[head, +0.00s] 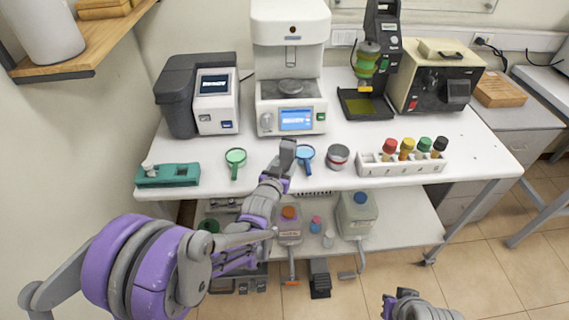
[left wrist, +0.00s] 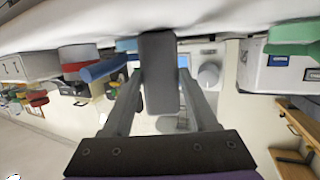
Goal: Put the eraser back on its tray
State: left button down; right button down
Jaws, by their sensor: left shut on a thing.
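My left gripper (head: 284,162) is above the front edge of the white table. It is shut on a dark grey block, which looks like the eraser (head: 287,151). In the left wrist view the eraser (left wrist: 158,72) sits between the two fingers of the left gripper (left wrist: 160,105), its long side running up and down the picture. The eraser's tray is not clearly identifiable; the lower edge of a wall board (head: 440,6) shows at the top of the head view. My right gripper (head: 392,304) is low at the bottom edge, partly cut off, with its fingers unclear.
A green magnifier (head: 236,159), a blue magnifier (head: 306,156) and a round tin (head: 338,156) lie near the held eraser. A rack of capped bottles (head: 400,168) is to the right, a green holder (head: 167,177) to the left. Testing machines (head: 290,70) line the back.

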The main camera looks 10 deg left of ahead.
pick_arm(q)
jog(key=shift+f, duration=0.1)
jog(key=shift+c, duration=0.9)
grip_release()
